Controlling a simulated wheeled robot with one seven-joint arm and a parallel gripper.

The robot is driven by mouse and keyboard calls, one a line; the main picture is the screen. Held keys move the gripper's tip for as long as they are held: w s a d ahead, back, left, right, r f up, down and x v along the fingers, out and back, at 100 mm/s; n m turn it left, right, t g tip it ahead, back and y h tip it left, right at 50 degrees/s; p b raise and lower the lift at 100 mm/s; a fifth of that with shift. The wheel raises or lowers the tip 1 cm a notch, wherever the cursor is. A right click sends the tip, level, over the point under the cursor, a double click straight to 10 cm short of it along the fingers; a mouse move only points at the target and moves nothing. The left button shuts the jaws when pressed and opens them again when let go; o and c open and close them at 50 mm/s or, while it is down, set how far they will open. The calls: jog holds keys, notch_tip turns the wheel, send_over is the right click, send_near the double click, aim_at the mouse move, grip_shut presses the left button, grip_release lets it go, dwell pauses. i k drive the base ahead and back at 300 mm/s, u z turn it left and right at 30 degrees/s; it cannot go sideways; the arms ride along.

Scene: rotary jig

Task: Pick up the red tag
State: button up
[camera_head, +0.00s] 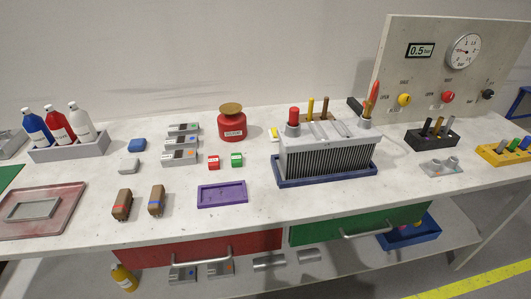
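A small red block with a pale label, which looks like the red tag (213,163), sits on the white bench near its middle. A similar small green block (237,160) stands just to its right, with a narrow gap between them. The red block is upright on the bench and nothing covers it. My gripper is not in view.
A purple tray (222,194) lies just in front of the red block. A red canister (232,124) stands behind it, and grey boxes (180,142) are to its left. A finned grey unit (328,157) in a blue tray is to the right. Brown blocks (122,205) lie front left.

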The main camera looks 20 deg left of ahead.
aim_at(214, 162)
jog(key=z, duration=0.65)
jog(key=k, duration=1.75)
jog(key=u, duration=0.75)
jog(key=i, duration=1.5)
jog(key=z, duration=0.05)
